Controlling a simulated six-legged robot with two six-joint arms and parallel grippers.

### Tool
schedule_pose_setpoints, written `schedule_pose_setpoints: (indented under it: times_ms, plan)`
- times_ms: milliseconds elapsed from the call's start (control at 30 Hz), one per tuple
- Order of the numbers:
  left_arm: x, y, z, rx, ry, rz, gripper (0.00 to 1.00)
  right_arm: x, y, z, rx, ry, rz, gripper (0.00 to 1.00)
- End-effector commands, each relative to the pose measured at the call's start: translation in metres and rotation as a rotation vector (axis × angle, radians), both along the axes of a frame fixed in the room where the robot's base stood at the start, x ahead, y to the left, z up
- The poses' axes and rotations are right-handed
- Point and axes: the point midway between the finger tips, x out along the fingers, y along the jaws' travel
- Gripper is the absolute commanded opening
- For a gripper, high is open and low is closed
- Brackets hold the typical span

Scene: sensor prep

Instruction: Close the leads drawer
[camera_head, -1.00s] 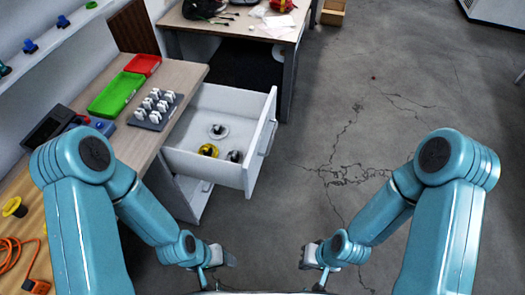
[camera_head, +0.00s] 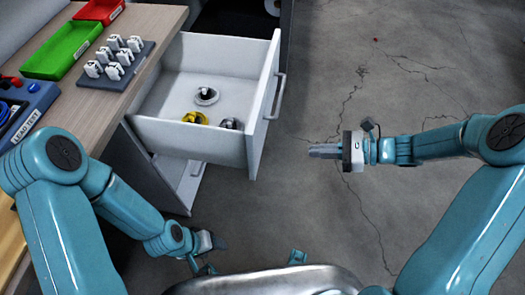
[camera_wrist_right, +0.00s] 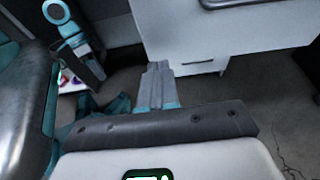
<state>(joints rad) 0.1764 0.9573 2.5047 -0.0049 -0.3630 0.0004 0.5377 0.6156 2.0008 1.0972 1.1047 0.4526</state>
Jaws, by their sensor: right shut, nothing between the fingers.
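The leads drawer (camera_head: 190,138) is white and stands pulled out from the workbench. It holds several leads, among them a yellow coil (camera_head: 195,118), a white coil (camera_head: 206,95) and a grey one (camera_head: 230,124). Its handle (camera_head: 277,97) is on the right-facing front. My right gripper (camera_head: 316,152) is shut and empty, to the right of the drawer front and apart from it, pointing left. In the right wrist view its fingers (camera_wrist_right: 158,85) show in front of the white drawer front (camera_wrist_right: 215,25). My left gripper (camera_head: 213,242) is low, below the drawer; its jaws are unclear.
The workbench (camera_head: 150,40) on the left carries a green tray (camera_head: 62,48), a red tray (camera_head: 98,10), a grey block with white pieces (camera_head: 112,62) and a blue lead tester (camera_head: 25,108). An open lower white compartment (camera_head: 184,183) is under the drawer. The cracked floor at right is clear.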

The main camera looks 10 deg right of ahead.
Motion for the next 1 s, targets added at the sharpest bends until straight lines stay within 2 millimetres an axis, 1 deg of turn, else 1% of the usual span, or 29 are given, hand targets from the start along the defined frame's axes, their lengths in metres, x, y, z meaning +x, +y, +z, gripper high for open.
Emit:
schedule_pose_setpoints:
  times_ms: [67, 167, 500, 600, 700, 800, 1000]
  plan:
    - [0.000, 0.000, -0.001, 0.000, 0.000, -0.001, 0.59, 0.000, 0.004, -0.001, 0.006, 0.000, -0.003, 0.00]
    - [0.000, 0.000, -0.002, 0.000, 0.000, -0.001, 0.59, 0.001, 0.018, -0.006, 0.006, 0.002, 0.002, 0.00]
    - [0.000, 0.000, -0.012, 0.000, 0.000, 0.000, 0.59, 0.020, 0.085, -0.029, 0.002, 0.001, 0.006, 0.00]
    - [0.000, 0.000, -0.014, 0.000, 0.000, -0.001, 0.59, 0.026, 0.102, -0.029, 0.002, 0.000, 0.006, 0.00]
    - [0.000, 0.000, -0.015, 0.000, 0.000, 0.000, 0.59, 0.031, 0.115, -0.029, 0.001, 0.001, 0.006, 0.00]
    - [0.000, 0.000, -0.015, 0.000, 0.000, 0.000, 0.59, 0.035, 0.124, -0.029, 0.001, 0.001, 0.005, 0.00]
    - [0.000, 0.000, -0.015, 0.000, 0.000, 0.000, 0.59, 0.039, 0.128, -0.029, 0.001, 0.001, 0.003, 0.00]
